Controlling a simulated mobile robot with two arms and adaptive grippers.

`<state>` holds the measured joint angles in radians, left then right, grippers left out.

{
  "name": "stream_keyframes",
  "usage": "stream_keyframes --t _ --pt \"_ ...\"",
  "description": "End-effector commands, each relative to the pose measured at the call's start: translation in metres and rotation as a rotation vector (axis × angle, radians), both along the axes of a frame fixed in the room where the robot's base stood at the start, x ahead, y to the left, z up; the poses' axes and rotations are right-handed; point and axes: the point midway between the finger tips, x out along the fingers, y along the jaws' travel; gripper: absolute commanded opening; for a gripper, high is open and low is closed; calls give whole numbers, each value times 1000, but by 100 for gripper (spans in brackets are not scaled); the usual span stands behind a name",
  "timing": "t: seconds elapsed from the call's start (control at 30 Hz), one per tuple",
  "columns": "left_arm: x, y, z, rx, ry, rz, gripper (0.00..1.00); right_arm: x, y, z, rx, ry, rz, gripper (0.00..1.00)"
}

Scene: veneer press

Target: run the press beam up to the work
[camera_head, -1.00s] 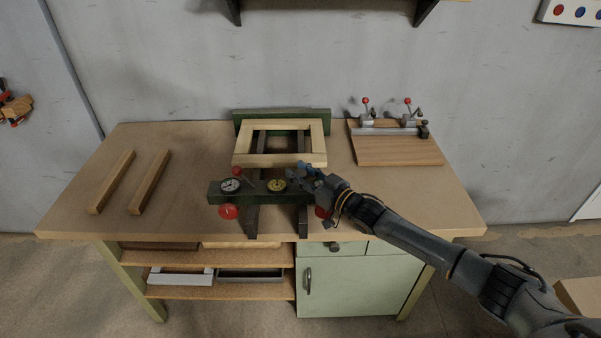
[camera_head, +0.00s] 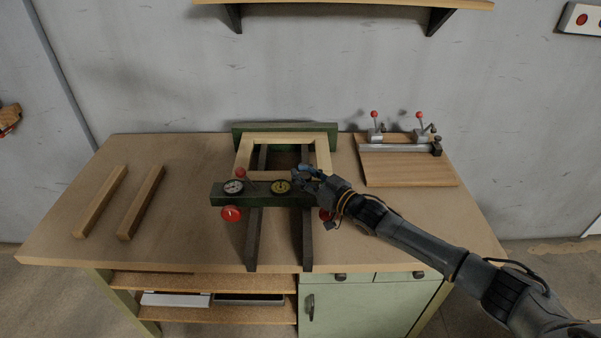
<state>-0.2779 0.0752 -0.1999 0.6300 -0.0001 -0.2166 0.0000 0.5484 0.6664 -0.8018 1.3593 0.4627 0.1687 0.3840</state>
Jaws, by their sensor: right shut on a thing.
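The dark green press beam (camera_head: 258,196) lies across two dark rails (camera_head: 253,240), with a white dial (camera_head: 233,187), a yellow dial (camera_head: 281,187) and a red-knobbed lever (camera_head: 241,173) on it. A red knob (camera_head: 231,214) sits on its front. The pale wooden frame (camera_head: 285,138) lies flat behind it, against the green back stop (camera_head: 300,128). My left gripper is not in view.
Two wooden strips (camera_head: 102,201) (camera_head: 142,203) lie on the bench (camera_head: 195,160) at left. A board with red-knobbed toggle clamps (camera_head: 405,170) lies at right. A shelf (camera_head: 350,4) hangs on the wall. The bench between the strips and the press is clear.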

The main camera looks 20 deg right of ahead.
Motion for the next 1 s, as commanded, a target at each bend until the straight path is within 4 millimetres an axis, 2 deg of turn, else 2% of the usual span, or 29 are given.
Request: stream_keyframes --t 0.03,0.07,0.17,0.2,0.37,0.57,0.67,0.77,1.0 --pt "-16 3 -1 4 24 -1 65 1 -5 1 -6 -2 -8 0" --pt "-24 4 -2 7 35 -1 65 1 -5 1 -5 -3 -8 35" --pt "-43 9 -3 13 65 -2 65 1 -5 2 -4 -3 -7 55" --pt "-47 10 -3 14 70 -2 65 1 -4 2 -4 -3 -6 58" --pt "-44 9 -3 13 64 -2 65 1 -3 1 -3 -3 -3 58" --pt "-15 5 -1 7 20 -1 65 0 -2 1 -2 -2 -1 58" --pt "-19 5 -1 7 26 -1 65 -4 -3 1 -2 -2 -1 58" --pt "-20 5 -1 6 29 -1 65 -14 -9 -1 -3 -1 -1 58" --pt "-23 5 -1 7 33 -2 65 -56 -33 -2 -5 2 -2 58"
